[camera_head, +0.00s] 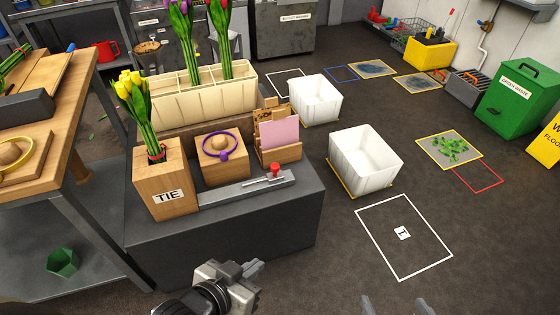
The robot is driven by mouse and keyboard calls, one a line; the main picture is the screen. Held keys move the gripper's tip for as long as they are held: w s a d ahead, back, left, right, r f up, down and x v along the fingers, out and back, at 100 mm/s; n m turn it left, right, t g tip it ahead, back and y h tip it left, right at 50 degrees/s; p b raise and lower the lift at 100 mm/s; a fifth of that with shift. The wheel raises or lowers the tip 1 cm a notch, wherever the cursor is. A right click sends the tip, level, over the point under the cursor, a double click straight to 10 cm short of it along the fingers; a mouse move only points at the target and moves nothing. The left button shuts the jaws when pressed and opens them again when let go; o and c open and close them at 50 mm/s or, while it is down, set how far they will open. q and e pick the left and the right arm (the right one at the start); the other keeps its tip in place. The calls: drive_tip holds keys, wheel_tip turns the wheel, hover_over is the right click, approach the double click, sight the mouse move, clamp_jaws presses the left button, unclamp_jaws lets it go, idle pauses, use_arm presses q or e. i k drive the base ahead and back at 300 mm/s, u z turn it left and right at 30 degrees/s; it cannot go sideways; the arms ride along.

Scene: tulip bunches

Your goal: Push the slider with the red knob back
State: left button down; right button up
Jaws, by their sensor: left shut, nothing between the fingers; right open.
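The slider's red knob (275,169) stands near the right end of a flat grey metal rail (236,190). The rail lies along the front of the dark bench top, in front of the wooden block with the purple ring and the card holder. My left gripper (256,267) is shut and empty, in front of the bench and well below the knob in the picture, not touching it. My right gripper (397,304) shows only its two spread fingertips at the bottom edge; it is open and empty, away from the slider.
A wooden TIE box (166,194) with yellow tulips stands left of the rail. A block with a purple ring (218,143) and a holder with pink card (279,139) stand behind it. White bins (364,158) and a marked floor square lie to the right.

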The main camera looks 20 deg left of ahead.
sight(275, 174)
drive_tip(key=z, duration=2.3)
drive_tip(key=i, duration=0.8)
drive_tip(key=u, duration=2.6)
drive_tip(key=i, duration=0.5)
drive_tip(key=z, duration=0.1)
